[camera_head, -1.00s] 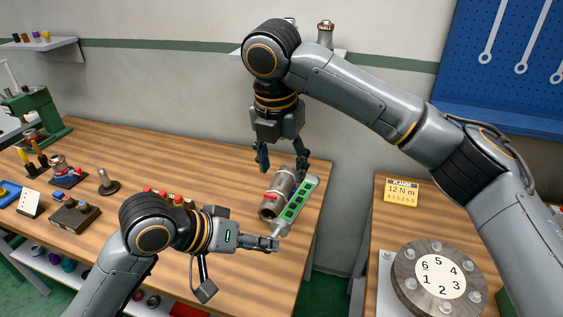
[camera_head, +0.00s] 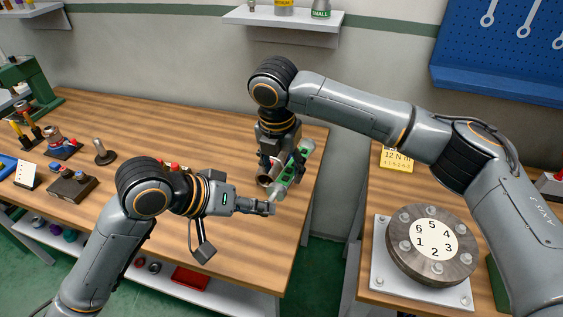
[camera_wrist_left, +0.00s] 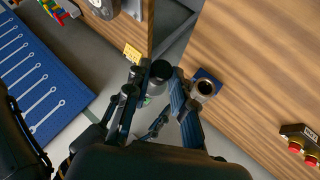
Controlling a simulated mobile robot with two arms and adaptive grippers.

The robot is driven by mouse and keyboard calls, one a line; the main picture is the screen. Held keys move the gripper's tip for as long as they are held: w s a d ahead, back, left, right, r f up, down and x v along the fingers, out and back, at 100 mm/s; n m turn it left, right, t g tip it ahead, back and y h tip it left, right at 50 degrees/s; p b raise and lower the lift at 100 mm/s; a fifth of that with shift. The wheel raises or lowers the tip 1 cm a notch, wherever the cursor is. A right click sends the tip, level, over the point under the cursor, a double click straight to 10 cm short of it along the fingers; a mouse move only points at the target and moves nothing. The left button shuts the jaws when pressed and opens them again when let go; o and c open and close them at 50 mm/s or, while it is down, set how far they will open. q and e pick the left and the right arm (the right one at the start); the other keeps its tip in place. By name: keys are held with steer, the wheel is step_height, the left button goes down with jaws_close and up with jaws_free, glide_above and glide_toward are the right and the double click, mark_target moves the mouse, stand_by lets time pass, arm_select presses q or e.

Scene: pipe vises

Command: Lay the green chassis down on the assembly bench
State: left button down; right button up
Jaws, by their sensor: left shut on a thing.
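The green chassis (camera_head: 288,173) is a green bar with grey round ends, held tilted over the right end of the assembly bench (camera_head: 215,140). My left gripper (camera_head: 268,207) is shut on its lower grey end. In the left wrist view the chassis is seen nearly end-on, a dark grey round end (camera_wrist_left: 160,72) between my left fingers. My right gripper (camera_head: 275,165) points down just behind the chassis. Its fingertips are partly hidden by the chassis, so its opening and any contact are unclear.
A grey-brown pipe piece (camera_head: 264,180) sits beside the chassis and shows from above in the left wrist view (camera_wrist_left: 205,88). A numbered round flange (camera_head: 432,243) stands on the right table, past a gap. The bench's middle (camera_head: 190,115) is clear.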

arm_select(q)
steer(key=shift+r, duration=0.1)
arm_select(e)
jaws_close()
arm_select(q)
steer(key=c, duration=1.1)
jaws_free()
steer(key=shift+s+d, duration=0.1)
arm_select(e)
steer(key=shift+a, duration=0.1)
arm_select(q)
steer(key=shift+o, duration=0.3)
